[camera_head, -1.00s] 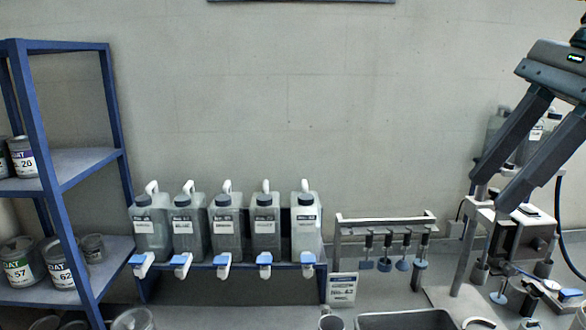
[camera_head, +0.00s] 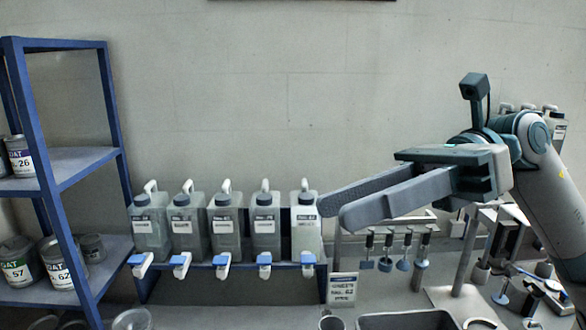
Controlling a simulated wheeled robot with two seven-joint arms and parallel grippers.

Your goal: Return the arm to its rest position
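My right gripper (camera_head: 332,211) reaches in from the right, in front of the wall. Its two long grey fingers point left and are apart, with nothing between them. My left gripper is not in view.
Several grey jugs with blue-and-white taps stand on a low blue rack (camera_head: 205,265). A blue shelf (camera_head: 92,165) with paint cans is at the left. A rail (camera_head: 385,219) holds hanging tools. A dark tray (camera_head: 405,320) and a cup (camera_head: 332,322) sit at the front.

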